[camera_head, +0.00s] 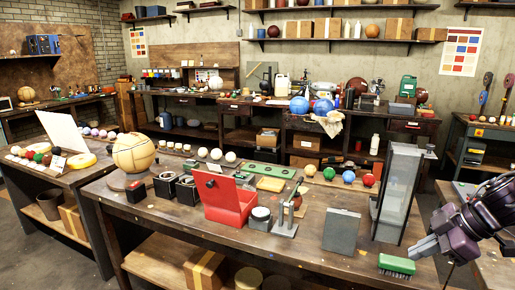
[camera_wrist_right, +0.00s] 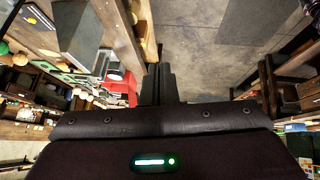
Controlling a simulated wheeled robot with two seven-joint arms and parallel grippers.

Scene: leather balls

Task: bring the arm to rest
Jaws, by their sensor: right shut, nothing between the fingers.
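My right arm comes in from the right edge of the head view, dark with purple parts. Its gripper (camera_head: 416,249) is at the right end of the front workbench (camera_head: 300,262), close to the green brush (camera_head: 396,265) and the tall clear case (camera_head: 397,195). In the right wrist view the two dark fingers (camera_wrist_right: 158,78) lie together, with nothing between them. Whether the gripper touches the bench cannot be told. My left arm and gripper are out of view.
A grey block (camera_head: 341,231), a red box (camera_head: 224,199) and a large tan ball (camera_head: 133,153) stand on the bench. Small balls, including a red one (camera_head: 368,180), sit behind. Another table (camera_head: 492,262) is at the right. Bare floor (camera_wrist_right: 225,45) shows in the wrist view.

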